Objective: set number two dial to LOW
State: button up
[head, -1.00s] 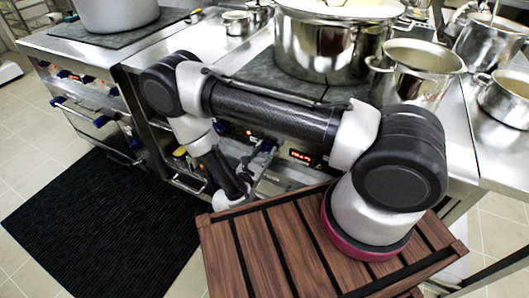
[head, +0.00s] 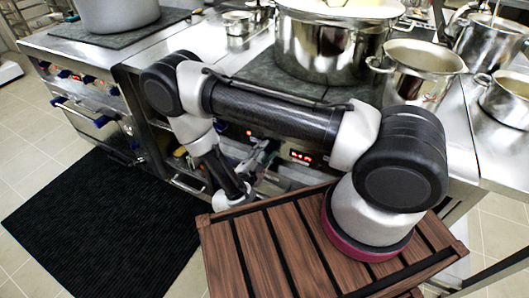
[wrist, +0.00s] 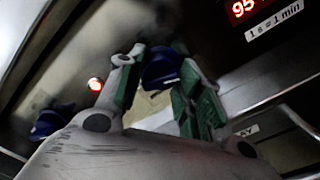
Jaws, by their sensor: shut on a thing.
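In the wrist view, my gripper (wrist: 155,80) has its two green-padded fingers on either side of a blue dial (wrist: 161,66) on the stove front. It is shut on this dial. The dial's number and setting marks cannot be read, and the fingers hide part of it. A second blue dial (wrist: 50,121) shows at the left, apart from my gripper, with a lit red lamp (wrist: 95,84) between the two. In the head view, my arm reaches down to the stove front and the gripped dial is hard to make out.
A red timer display (wrist: 246,9) sits above and right of the dial, and on the stove front in the head view (head: 302,157). A large stockpot (head: 325,48) and a smaller pot (head: 415,68) stand on top. A black mat (head: 95,225) covers the floor left.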

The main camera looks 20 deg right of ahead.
dwell(0.3)
jog(key=o, duration=1)
